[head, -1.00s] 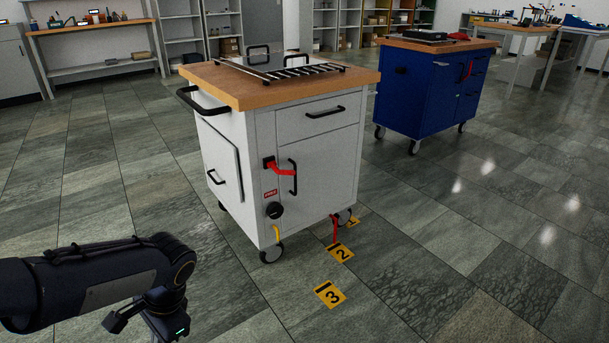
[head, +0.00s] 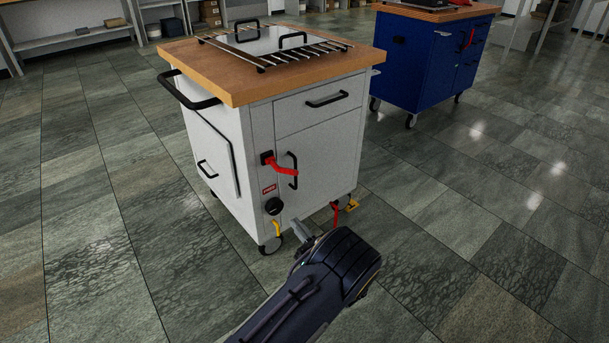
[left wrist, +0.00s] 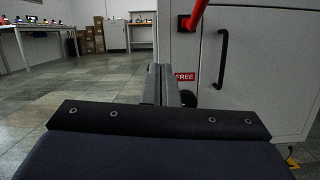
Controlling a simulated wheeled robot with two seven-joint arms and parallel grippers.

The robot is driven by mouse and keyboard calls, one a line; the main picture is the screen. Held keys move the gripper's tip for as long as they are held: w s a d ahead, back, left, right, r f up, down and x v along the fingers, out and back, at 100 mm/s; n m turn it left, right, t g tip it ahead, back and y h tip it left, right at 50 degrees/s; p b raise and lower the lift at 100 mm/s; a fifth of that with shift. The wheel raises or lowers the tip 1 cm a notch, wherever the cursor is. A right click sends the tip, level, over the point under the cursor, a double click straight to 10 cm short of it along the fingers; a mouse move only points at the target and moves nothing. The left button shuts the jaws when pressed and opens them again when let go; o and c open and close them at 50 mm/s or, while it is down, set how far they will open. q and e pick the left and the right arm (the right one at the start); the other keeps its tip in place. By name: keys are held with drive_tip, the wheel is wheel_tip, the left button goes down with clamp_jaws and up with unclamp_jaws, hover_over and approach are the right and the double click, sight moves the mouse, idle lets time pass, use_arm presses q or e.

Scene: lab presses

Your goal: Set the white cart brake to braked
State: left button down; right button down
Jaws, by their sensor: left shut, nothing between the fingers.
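The white cart (head: 318,175) stands in the middle of the head view. Its front bears a red lever (head: 282,165) on a black mount, sloping down to the right. Below the lever are a small red sign (head: 269,190), a black round knob (head: 274,206) and a yellow pedal (head: 277,229). In the left wrist view the sign (left wrist: 185,77) reads FREE, and part of the red lever (left wrist: 197,14) shows at the top. My left gripper (head: 297,228) is shut and empty, low in front of the cart, right of the yellow pedal. My right gripper is out of view.
A red pedal (head: 335,214) is at the cart's lower right, beside a yellow floor marker (head: 352,205). A black handle (head: 292,170) is right of the lever. A blue cart (head: 425,60) stands behind to the right. The floor at left is clear.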

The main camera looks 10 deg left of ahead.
use_arm(q)
drive_tip(key=d+m+t, duration=0.1)
drive_tip(key=w+d+t+h, duration=0.1)
drive_tip(key=d+f+m, duration=0.1)
drive_tip(key=shift+w+d+m+t, duration=0.25)
drive_tip(key=shift+d+m+t, duration=0.05)
drive_tip(key=shift+d+t, duration=0.1)
drive_tip(key=shift+a, duration=0.1)
drive_tip(key=d+r+b+x, duration=0.1)
drive_tip(key=r+b+x, duration=0.1)
drive_tip(key=x, duration=1)
drive_tip(key=shift+w+a+r+h+b, duration=0.2)
drive_tip(key=shift+r+h+b, duration=0.1)
drive_tip(key=shift+b, duration=0.55)
